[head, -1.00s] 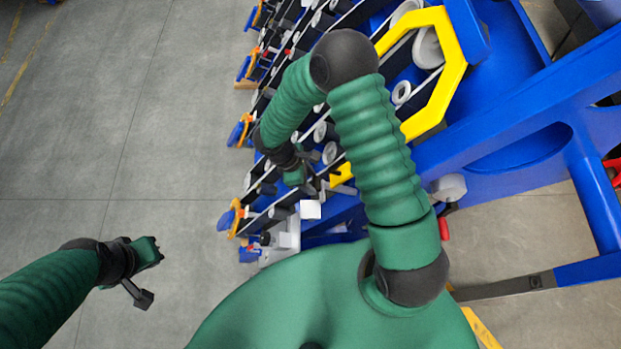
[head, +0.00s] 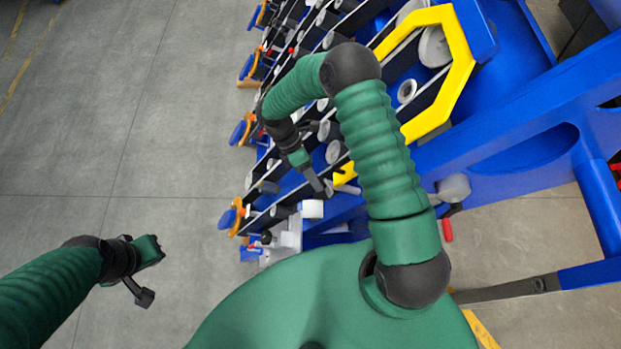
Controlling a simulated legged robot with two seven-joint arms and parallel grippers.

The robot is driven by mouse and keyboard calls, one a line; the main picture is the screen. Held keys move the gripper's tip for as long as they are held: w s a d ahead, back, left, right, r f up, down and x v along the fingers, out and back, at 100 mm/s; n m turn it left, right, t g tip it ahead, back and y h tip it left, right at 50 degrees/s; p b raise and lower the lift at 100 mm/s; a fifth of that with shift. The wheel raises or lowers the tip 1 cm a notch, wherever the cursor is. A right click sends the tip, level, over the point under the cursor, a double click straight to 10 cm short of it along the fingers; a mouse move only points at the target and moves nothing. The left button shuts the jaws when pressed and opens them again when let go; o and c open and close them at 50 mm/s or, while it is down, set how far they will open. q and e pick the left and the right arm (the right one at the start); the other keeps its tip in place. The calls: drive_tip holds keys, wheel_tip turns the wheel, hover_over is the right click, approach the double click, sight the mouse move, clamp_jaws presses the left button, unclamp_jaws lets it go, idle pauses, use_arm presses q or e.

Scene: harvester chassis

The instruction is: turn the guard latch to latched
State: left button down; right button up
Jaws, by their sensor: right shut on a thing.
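The yellow guard (head: 460,65) runs along the blue chassis, and its lower end shows beside my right gripper. A small grey bar (head: 348,189) sticks out there and seems to be the guard latch. My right gripper (head: 326,190) is shut on it, as far as the view shows. The fingers and forearm partly hide the latch, so I cannot tell its exact angle. My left gripper (head: 153,274) hangs over bare floor at the lower left, open and empty, well apart from the chassis.
Rows of grey rollers and black plates with orange and blue ends (head: 240,131) fill the chassis's left side. A white block (head: 312,209) sits just below my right gripper. A grey knob with a red handle (head: 447,230) is right of my arm. The left floor is clear.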

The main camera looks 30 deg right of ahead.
drive_tip(key=shift+w+d+f+n+g+h+b, duration=0.15)
drive_tip(key=shift+n+g+h+b, duration=0.1)
drive_tip(key=shift+n+g+b, duration=1)
drive_tip(key=shift+a+f+n+g+h+b, duration=0.1)
drive_tip(key=shift+n+g+h+b, duration=0.1)
drive_tip(key=shift+n+g+b, duration=1.1)
drive_tip(key=shift+w+d+f+n+g+h+b, duration=0.2)
drive_tip(key=shift+n+g+b, duration=0.45)
drive_tip(key=shift+n+b, duration=1.15)
drive_tip(key=shift+s+a+n+h, duration=0.1)
drive_tip(key=shift+a+n+h, duration=0.05)
drive_tip(key=shift+n+h, duration=0.1)
